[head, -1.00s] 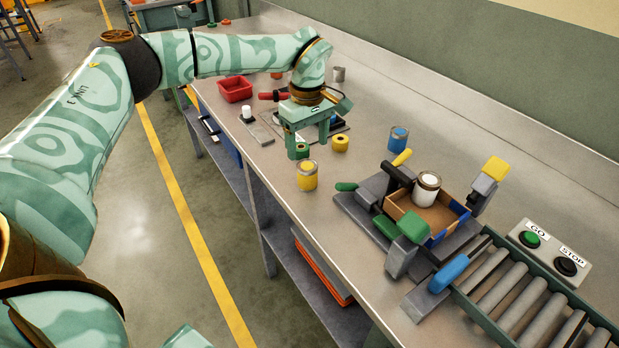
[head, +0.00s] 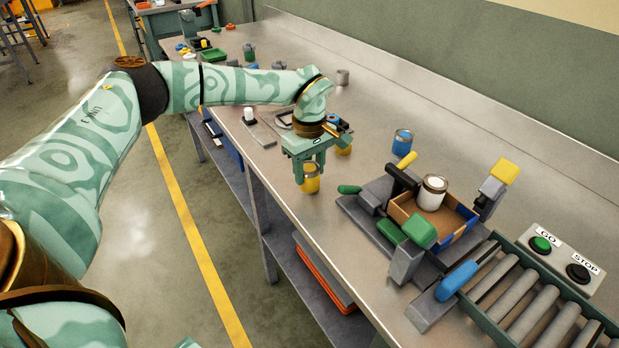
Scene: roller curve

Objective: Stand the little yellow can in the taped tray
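The little yellow can (head: 311,184) stands upright on the bench near its front edge. My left gripper (head: 311,172) points down over it with its fingers apart, one at each side of the can's top; whether they touch it I cannot tell. The taped tray (head: 449,238), a brown open box with blue tape on its corners, sits in the grey clamp fixture to the right. A white can (head: 432,195) stands inside it towards the back. My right gripper is out of view.
Toggle clamps with green (head: 421,231), yellow (head: 505,171) and blue (head: 458,279) grips surround the tray. A blue can (head: 402,142) stands behind it. The roller conveyor (head: 535,305) and GO/STOP box (head: 560,259) lie to the right.

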